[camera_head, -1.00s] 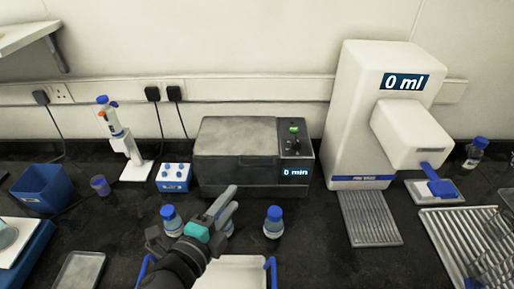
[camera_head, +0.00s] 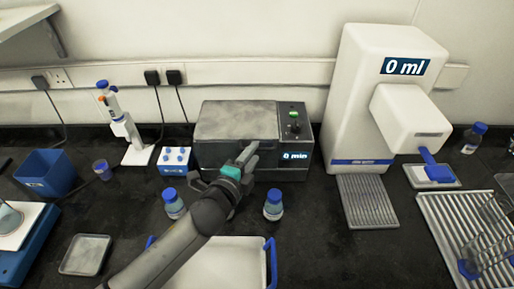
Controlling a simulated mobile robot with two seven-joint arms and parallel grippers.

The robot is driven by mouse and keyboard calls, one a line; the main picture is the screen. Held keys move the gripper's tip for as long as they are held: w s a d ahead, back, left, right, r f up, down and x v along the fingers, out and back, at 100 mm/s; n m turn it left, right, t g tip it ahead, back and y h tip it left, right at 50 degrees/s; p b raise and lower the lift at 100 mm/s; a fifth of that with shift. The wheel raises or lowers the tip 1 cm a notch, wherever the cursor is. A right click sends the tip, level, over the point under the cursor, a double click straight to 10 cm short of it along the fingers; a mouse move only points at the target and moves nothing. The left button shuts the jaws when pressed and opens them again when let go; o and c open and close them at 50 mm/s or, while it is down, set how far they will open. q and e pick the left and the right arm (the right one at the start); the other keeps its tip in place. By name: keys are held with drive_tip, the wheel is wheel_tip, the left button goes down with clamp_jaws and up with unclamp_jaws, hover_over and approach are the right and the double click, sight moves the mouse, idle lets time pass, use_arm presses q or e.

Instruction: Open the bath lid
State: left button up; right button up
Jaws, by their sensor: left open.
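The bath (camera_head: 210,155) is a dark grey box at the middle of the bench, with a control panel on its right reading "0 min". Its grey lid (camera_head: 236,120) is closed on top. My left gripper (camera_head: 248,156) is at the front of the bath, near the lid's front edge. It is open and holds nothing that I can see. The gripper hides part of the bath's front, and I cannot tell whether it touches the lid. My right gripper is not in view.
Blue-capped bottles (camera_head: 174,204) (camera_head: 273,205) stand before the bath. A white tray with blue handles (camera_head: 230,262) lies in front. A white dispenser (camera_head: 360,110) stands right, a pipette stand (camera_head: 135,152) and blue rack (camera_head: 174,161) left.

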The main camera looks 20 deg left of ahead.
use_arm(q)
drive_tip(key=shift+x, duration=1.65)
clamp_jaws()
